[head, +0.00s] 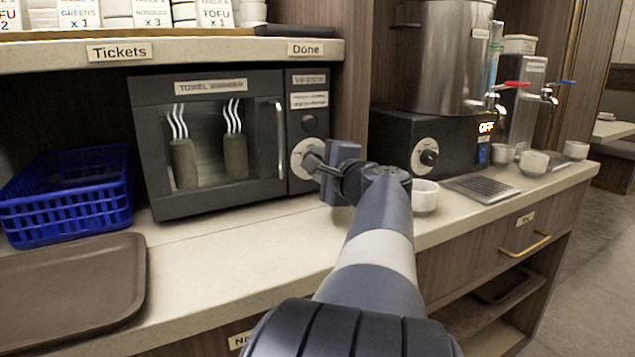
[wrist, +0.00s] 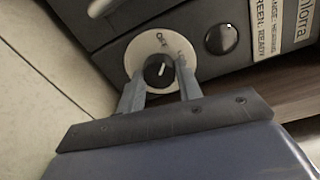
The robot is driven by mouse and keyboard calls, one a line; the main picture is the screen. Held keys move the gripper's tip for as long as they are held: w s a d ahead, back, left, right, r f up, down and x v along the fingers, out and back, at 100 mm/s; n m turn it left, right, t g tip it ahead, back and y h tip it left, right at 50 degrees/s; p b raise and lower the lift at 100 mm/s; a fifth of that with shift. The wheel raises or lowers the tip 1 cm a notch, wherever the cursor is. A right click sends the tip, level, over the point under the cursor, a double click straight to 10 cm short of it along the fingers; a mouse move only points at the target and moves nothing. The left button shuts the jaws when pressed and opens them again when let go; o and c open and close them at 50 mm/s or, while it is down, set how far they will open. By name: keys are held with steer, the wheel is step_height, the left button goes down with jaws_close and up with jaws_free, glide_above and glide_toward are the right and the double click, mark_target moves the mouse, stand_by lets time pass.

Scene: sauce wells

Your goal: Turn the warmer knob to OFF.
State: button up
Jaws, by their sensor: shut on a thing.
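The towel warmer (head: 220,140) is a dark box with a glass door, standing on the counter. Its knob sits on a white dial (head: 301,157) at the lower right of its front. In the wrist view the knob (wrist: 158,71) is black with a white pointer line, on a pale dial (wrist: 188,55) whose lettering is partly readable. My gripper (head: 318,163) reaches the dial from the right. In the wrist view its two fingers (wrist: 158,88) are on either side of the knob, shut on it. The fingers hide the lower part of the dial.
The warmer's door handle (head: 280,140) is just left of the dial. A round indicator (wrist: 221,39) is beside the dial. A white cup (head: 425,196) and a boiler base with another knob (head: 428,158) stand to the right. A blue basket (head: 70,195) is at left.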

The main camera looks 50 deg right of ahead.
steer(key=shift+f+n+b, duration=0.1)
steer(key=shift+n+b, duration=1.1)
steer(key=shift+b, duration=0.05)
steer(key=o, duration=1)
steer(key=shift+c, duration=0.2)
steer(key=p+v, duration=0.1)
steer(key=v, duration=0.9)
steer(key=shift+s+a, duration=0.2)
steer(key=shift+s, duration=0.2)
steer(key=shift+w, duration=0.15)
